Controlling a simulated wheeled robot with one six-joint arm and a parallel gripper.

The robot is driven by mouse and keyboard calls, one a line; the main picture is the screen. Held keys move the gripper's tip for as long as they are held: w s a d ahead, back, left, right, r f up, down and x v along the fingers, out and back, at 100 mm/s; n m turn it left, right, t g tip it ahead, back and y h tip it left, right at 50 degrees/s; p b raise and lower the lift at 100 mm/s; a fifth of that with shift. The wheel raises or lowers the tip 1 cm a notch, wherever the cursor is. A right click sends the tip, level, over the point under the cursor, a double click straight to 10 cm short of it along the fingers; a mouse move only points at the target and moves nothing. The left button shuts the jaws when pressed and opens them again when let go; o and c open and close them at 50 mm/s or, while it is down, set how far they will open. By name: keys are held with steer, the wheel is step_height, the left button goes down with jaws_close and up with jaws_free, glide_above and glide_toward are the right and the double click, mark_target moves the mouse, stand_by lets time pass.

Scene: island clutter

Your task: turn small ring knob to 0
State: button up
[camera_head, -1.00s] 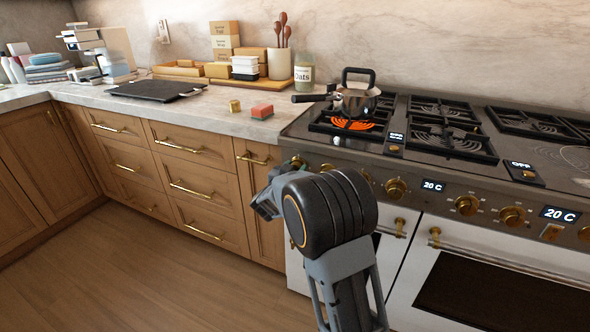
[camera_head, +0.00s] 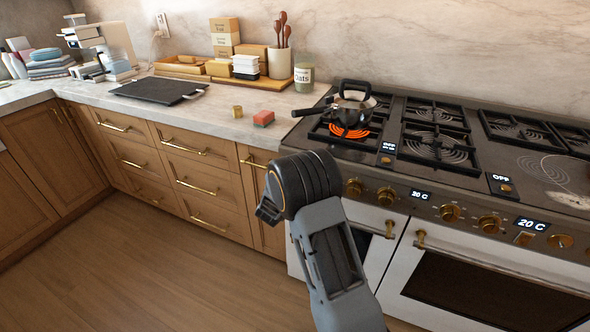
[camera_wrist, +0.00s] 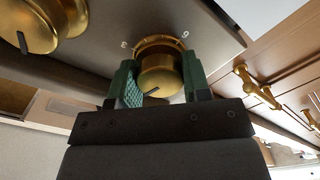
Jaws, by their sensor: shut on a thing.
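In the wrist view my gripper (camera_wrist: 160,80) is shut on a brass knob (camera_wrist: 160,76) on the grey stove front, one green-padded finger on each side. In the head view my wrist (camera_head: 300,183) hides this knob and my fingers at the stove's left end. Whether this is the small ring's knob I cannot read.
Another brass knob (camera_wrist: 42,22) is close to my gripper in the wrist view. More knobs (camera_head: 449,213) and displays line the stove front. Oven handles (camera_head: 420,238) stick out below. A red sponge-like block (camera_head: 263,118) lies on the counter. The floor at left is clear.

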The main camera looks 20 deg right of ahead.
steer(key=shift+n+p, duration=0.85)
steer(key=shift+n, duration=0.25)
steer(key=o, duration=0.9)
steer(key=shift+a, duration=0.1)
steer(key=v, duration=1.3)
steer(key=shift+s+a, duration=0.15)
steer(key=shift+s, duration=0.2)
